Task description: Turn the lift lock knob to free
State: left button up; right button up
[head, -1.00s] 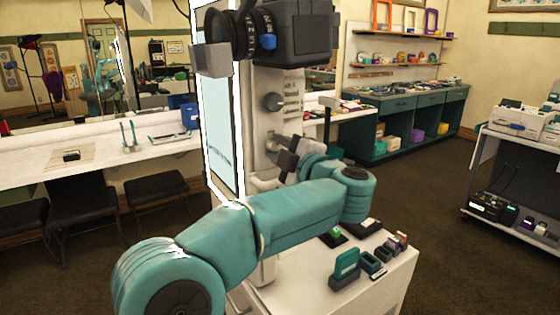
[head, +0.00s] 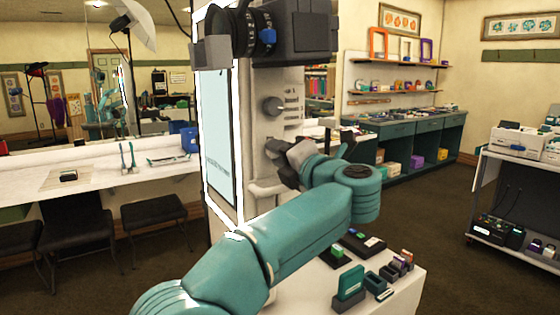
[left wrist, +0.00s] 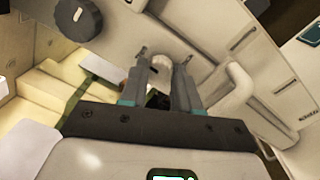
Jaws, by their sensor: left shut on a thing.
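A tall pale booth column (head: 262,85) stands in the middle of the head view. A small pale knob (left wrist: 160,64) on its face, apparently the lift lock knob, sits between my left fingertips in the left wrist view. My left gripper (head: 273,150) is at the column, below a larger dark round knob (head: 273,106), and is shut on the pale knob. The dark knob also shows at the upper left of the left wrist view (left wrist: 78,18). In the head view the gripper hides the pale knob, and its turn position cannot be read. My right gripper is out of view.
A black camera (head: 290,32) tops the column, beside a bright lit panel (head: 221,150). Below my left arm, a white table (head: 320,285) carries stamps and small blocks, including a green stamp (head: 350,284). A white counter (head: 100,190) with chairs is at left.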

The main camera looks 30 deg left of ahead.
pick_arm(q)
jog(key=shift+n, duration=0.3)
dwell(0.4)
jog(key=o, duration=1.1)
jog(key=shift+c, duration=0.2)
jog(key=b+v, duration=0.1)
jog(key=v, duration=1.5)
jog(key=shift+d+b, duration=0.2)
jog(key=shift+b, duration=0.15)
